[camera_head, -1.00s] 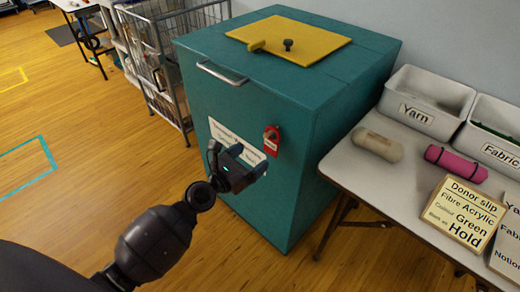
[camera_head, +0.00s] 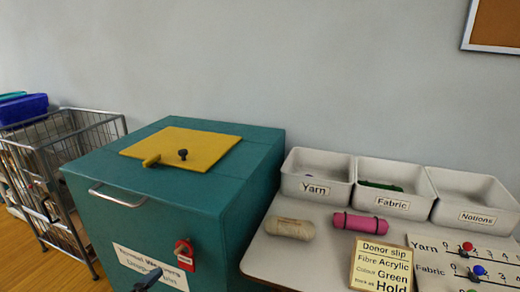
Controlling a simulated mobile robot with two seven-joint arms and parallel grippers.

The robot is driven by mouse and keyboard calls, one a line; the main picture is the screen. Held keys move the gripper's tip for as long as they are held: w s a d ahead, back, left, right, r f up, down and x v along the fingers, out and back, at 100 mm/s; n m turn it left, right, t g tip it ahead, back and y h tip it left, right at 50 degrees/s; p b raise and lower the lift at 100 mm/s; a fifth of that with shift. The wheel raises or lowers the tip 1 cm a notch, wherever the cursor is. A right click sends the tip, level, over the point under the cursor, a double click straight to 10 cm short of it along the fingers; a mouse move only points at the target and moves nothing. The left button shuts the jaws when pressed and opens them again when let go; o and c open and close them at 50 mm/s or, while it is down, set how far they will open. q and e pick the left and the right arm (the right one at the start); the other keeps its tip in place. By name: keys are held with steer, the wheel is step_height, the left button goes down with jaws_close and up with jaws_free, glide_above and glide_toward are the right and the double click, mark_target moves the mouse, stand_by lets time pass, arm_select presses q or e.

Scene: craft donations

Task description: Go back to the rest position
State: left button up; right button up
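Only a small dark tip of my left gripper (camera_head: 146,279) shows at the bottom edge, in front of the label on the teal bin (camera_head: 232,222). The rest of that arm is out of view, and whether its fingers are open or shut does not show. My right gripper is not in view. The teal bin has a yellow lid panel (camera_head: 200,146) with a dark knob on top, a metal handle (camera_head: 117,198) and a red padlock tag (camera_head: 184,254) on its front.
A table (camera_head: 262,257) on the right holds bins labelled Yarn (camera_head: 316,187), Fabric (camera_head: 393,202) and Notions (camera_head: 477,217). A beige roll (camera_head: 290,228), a pink roll (camera_head: 360,224), a donor slip (camera_head: 381,269) and a bead board (camera_head: 435,262) lie before them. A wire cart (camera_head: 98,128) stands left.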

arm_select(q)
steer(key=s+a+f+m+g+y+p, duration=0.1)
steer(key=s+m+y+p, duration=0.1)
steer(key=s+m, duration=0.4)
steer(key=s+a+f+m+g+y+p, duration=0.1)
steer(key=s+m+p, duration=0.3)
steer(key=s, duration=0.9)
steer(key=s+a+f+m+g+y+p, duration=0.1)
steer(key=s+a+m+g+y+p, duration=0.2)
steer(key=s+m, duration=0.7)
steer(key=shift+a+f, duration=0.15)
steer(key=shift+f, duration=0.15)
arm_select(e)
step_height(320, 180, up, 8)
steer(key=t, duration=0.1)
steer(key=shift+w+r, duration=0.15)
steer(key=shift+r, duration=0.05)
arm_select(q)
steer(key=shift+s, duration=0.1)
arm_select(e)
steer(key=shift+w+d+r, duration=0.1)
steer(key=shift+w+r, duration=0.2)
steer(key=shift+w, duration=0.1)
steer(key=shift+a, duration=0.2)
